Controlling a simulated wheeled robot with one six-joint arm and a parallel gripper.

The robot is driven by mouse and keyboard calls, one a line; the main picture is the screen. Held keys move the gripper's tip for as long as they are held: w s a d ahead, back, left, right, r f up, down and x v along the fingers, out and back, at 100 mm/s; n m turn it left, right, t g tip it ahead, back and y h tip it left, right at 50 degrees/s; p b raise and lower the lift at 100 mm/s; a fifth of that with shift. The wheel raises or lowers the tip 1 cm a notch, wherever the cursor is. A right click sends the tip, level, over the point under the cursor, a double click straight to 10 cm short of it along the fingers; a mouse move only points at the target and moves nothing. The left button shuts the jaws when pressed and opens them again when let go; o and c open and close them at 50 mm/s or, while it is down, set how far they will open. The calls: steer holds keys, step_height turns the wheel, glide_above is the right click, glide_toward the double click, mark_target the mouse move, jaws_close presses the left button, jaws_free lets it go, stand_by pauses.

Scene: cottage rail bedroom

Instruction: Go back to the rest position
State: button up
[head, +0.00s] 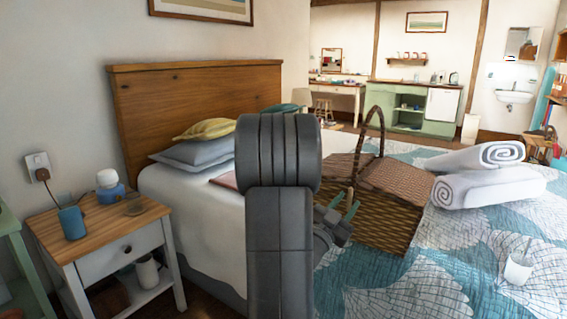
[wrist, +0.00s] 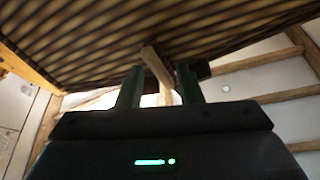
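My gripper (head: 345,205) is in front of the near side of the wicker picnic basket (head: 375,222) on the bed, partly hidden behind my arm in the head view. In the wrist view my gripper's two green fingers (wrist: 159,86) are apart, with a clear gap between them. A light wooden piece (wrist: 155,66) shows in that gap, below a dark striped woven surface (wrist: 90,45) that fills the top of the view. I cannot tell whether the fingers touch the wooden piece. The basket's lid (head: 398,178) and upright handle (head: 372,112) show in the head view.
Rolled white towels (head: 490,188) lie right of the basket on the patterned quilt (head: 400,295). A white cup (head: 518,270) stands on the quilt at far right. A wooden-topped nightstand (head: 95,235) with a blue mug (head: 72,223) stands at left, beside the bed. Pillows (head: 195,155) lie by the headboard.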

steer(key=m, duration=0.1)
steer(key=m+g+p, duration=0.1)
steer(key=m+h, duration=0.1)
steer(key=m, duration=0.1)
steer(key=shift+a+r+g+p, duration=0.1)
steer(key=shift+r+g+p, duration=0.15)
steer(key=shift+g+p, duration=0.05)
steer(key=shift+f+m+g+p, duration=0.1)
steer(key=shift+m+g+p, duration=0.3)
steer(key=shift+m, duration=0.6)
